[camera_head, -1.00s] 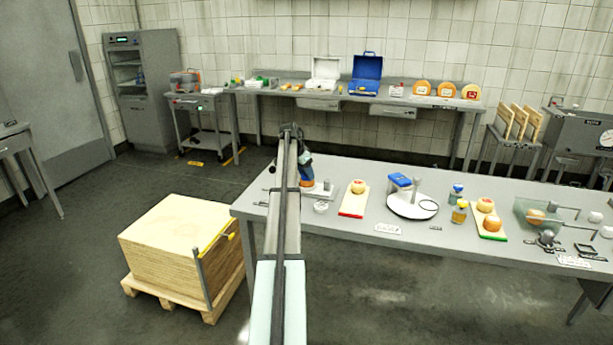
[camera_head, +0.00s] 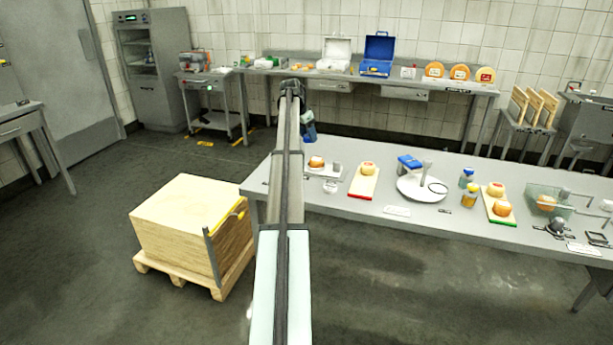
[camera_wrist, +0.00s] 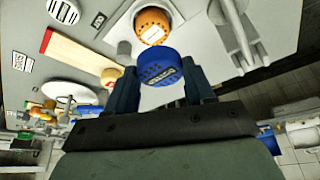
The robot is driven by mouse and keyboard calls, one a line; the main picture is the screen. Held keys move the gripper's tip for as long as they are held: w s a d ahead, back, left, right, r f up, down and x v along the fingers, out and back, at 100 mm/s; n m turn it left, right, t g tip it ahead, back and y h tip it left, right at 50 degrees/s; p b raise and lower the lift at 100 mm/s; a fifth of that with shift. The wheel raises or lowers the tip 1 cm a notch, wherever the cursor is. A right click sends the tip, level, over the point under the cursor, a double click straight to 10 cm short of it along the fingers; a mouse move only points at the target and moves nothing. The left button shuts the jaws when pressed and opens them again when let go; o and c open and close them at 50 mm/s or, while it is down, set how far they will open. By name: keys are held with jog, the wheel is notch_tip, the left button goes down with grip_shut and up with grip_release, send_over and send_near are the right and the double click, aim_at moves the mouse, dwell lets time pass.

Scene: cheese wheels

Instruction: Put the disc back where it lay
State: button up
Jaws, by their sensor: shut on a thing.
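A blue disc (camera_wrist: 158,66) with a printed label sits between the two fingers of my gripper (camera_wrist: 161,80) in the wrist view. The jaws are shut on it. In the head view, my gripper (camera_head: 308,133) is at the far end of my arm, with blue showing at its tip, above the left end of the table. An orange cheese wheel (camera_wrist: 152,24) lies on a pale plate just beyond the disc in the wrist view, and it also shows in the head view (camera_head: 316,162). The disc appears apart from the wheel. My arm hides part of this area.
Right of the wheel stand a red-edged board (camera_head: 362,183) with a cheese, a white round stand (camera_head: 413,192) with a blue item, small jars (camera_head: 469,194) and a green-edged board (camera_head: 502,216). A wooden block on a pallet (camera_head: 190,220) stands on the floor at left.

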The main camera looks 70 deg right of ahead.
send_over(305, 185)
jog(key=a, duration=0.2)
notch_tip(305, 185, down, 4)
jog(key=shift+w+d+f, duration=0.15)
jog(key=shift+w+f, duration=0.05)
jog(key=shift+f, duration=2.4)
jog(key=shift+w+d+f, duration=0.1)
jog(key=shift+w+f, duration=0.05)
jog(key=shift+f, duration=2.4)
jog(key=o, duration=1.1)
jog(key=shift+f, duration=0.1)
jog(key=v, duration=1.2)
